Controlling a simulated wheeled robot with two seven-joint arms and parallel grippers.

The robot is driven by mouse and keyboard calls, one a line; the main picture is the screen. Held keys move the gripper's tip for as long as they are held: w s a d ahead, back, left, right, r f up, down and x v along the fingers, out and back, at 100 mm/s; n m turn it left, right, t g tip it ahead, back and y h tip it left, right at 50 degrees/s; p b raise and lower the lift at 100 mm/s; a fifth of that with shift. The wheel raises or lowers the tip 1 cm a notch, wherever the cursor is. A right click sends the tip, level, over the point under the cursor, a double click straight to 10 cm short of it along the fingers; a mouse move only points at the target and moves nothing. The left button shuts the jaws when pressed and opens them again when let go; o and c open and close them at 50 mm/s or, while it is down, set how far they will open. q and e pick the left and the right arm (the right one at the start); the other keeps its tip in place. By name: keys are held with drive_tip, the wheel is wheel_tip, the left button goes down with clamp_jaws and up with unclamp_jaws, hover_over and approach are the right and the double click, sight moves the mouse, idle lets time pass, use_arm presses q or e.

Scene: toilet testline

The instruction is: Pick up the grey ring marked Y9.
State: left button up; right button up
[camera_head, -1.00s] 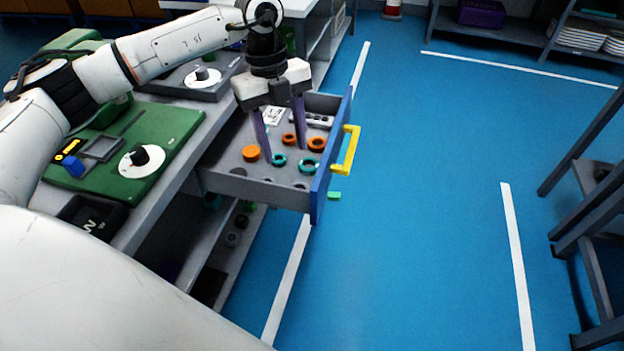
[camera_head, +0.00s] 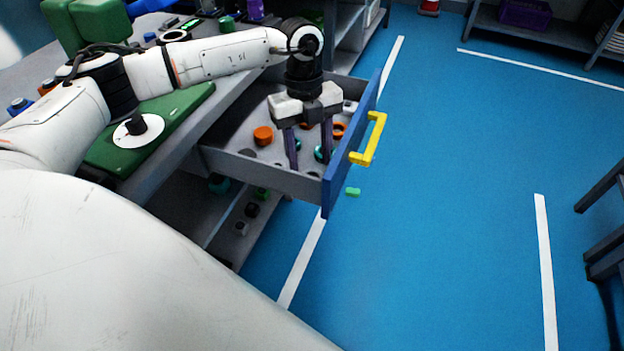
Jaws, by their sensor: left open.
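An open grey drawer (camera_head: 235,162) with a blue front and yellow handle (camera_head: 369,140) holds several small orange, teal and grey pieces. No Y9 mark is readable. Small dark grey pieces near the drawer's front wall are too small to tell as the marked ring. My left gripper (camera_head: 310,162) points down into the drawer, its two dark fingers apart. A teal ring (camera_head: 320,153) is partly hidden by the fingers. An orange piece (camera_head: 263,136) lies left of the gripper. I see nothing held between the fingers. My right gripper is out of view.
The workbench with a green board (camera_head: 190,108) and white disc (camera_head: 137,131) lies left of the drawer. Shelves below hold small parts. A small green piece (camera_head: 353,192) shows beside the drawer front.

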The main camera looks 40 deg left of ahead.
sight(311, 170)
use_arm(q)
drive_tip(key=f, duration=0.4)
drive_tip(key=shift+s+d, duration=0.1)
drive_tip(key=shift+d, duration=0.1)
drive_tip(key=shift+r, duration=0.1)
drive_tip(key=c, duration=0.7)
